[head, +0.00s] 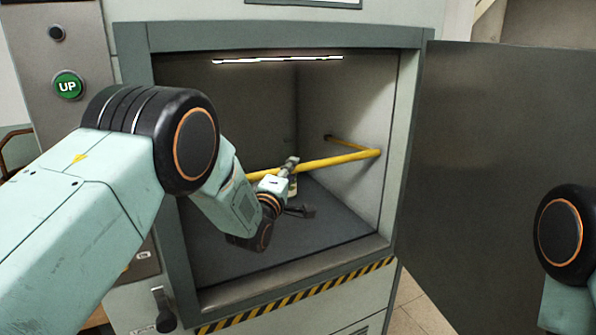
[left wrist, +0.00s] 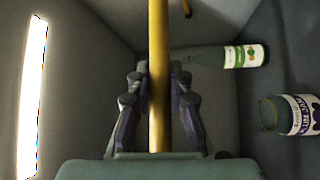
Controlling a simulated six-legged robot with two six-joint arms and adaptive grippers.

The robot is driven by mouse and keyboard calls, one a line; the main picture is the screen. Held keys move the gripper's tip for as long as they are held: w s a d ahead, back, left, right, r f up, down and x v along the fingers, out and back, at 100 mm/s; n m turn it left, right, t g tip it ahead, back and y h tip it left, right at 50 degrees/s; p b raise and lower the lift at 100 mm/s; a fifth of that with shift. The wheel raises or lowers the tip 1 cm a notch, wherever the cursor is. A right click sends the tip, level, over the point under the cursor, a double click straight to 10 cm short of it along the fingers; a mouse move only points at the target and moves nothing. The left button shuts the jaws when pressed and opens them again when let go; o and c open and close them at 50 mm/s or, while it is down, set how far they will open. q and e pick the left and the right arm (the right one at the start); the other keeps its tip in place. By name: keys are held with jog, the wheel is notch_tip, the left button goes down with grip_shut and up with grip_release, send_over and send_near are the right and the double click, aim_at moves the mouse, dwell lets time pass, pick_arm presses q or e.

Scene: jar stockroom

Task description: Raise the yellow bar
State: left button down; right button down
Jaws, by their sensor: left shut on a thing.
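The yellow bar (head: 340,160) crosses the open compartment at about mid-height, with a side arm running back along the right wall. In the left wrist view the bar (left wrist: 158,40) runs upright through the picture, between my fingers. My left gripper (head: 290,166) reaches into the compartment and is shut on the bar; it also shows in the left wrist view (left wrist: 159,100). The bar's left end is hidden behind my left arm in the head view. My right gripper is out of view; only part of my right arm shows at the right edge.
The compartment has a dark floor (head: 340,222) and a lit strip (head: 278,60) at the top. A green bottle (left wrist: 230,57) and a glass jar (left wrist: 288,115) are near the bar. An open dark door (head: 490,130) stands at right.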

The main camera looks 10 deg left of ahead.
pick_arm(q)
jog(key=w+a+r+n+g+p, duration=0.1)
jog(key=w+r+p, duration=0.3)
jog(key=r, duration=0.4)
jog(key=w+a+r+n+p, duration=0.1)
jog(key=w+a+r+p, duration=0.2)
jog(key=r, duration=0.6)
jog(key=shift+w+a+r+g+y+p, duration=0.35)
jog(key=shift+a+p, duration=0.5)
jog(key=shift+p, duration=0.35)
jog(key=shift+w+r, duration=0.1)
jog(key=c, duration=1.6)
grip_release()
jog(key=o, duration=0.3)
jog(key=shift+o, duration=0.5)
jog(key=shift+f, duration=0.2)
jog(key=shift+s, duration=0.2)
